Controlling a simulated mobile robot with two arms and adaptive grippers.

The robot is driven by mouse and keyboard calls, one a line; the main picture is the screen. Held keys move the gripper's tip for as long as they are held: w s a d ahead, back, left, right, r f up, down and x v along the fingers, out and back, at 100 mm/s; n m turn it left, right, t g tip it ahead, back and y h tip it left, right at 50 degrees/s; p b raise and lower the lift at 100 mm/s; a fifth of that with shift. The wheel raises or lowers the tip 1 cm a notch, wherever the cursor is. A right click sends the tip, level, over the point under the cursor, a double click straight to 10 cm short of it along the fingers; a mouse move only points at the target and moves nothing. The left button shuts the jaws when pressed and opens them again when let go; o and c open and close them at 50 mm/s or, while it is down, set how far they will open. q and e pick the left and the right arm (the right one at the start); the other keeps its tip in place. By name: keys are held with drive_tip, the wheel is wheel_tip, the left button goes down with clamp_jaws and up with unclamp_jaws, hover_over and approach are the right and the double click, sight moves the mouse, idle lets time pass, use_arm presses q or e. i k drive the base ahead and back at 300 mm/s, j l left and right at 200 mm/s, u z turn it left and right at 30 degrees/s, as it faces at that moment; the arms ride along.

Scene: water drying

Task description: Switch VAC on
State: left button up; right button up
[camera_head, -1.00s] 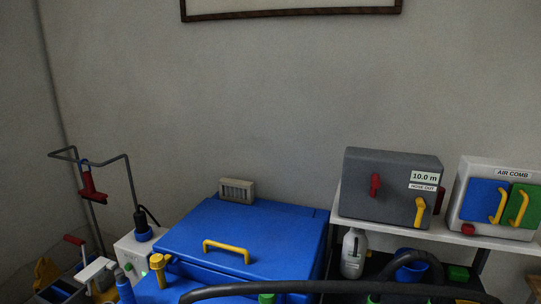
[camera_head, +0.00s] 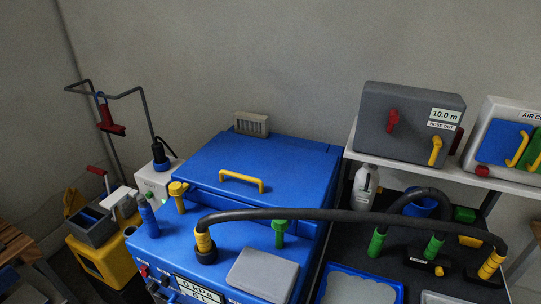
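A large blue machine (camera_head: 152,240) stands in the lower middle. Its front panel shows a display (camera_head: 196,287) reading about "0 kPa", partly cut off by the bottom edge. Small dark and red controls (camera_head: 144,270) sit on the panel left of the display. I cannot read a VAC label or tell which control is the VAC switch or how it is set. A black hose (camera_head: 340,216) with yellow ends runs from the machine's top to the right. Neither of my grippers is in view.
A grey box (camera_head: 410,122) reading "10.0 m" and the AIR COMB box (camera_head: 505,138) stand on a white shelf (camera_head: 412,170) at right. A grey lid (camera_head: 262,275) lies on the machine. A yellow bucket cart (camera_head: 100,258) stands at left, near a wooden table edge (camera_head: 15,240).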

sight(144, 272)
drive_tip(key=u, duration=1.25)
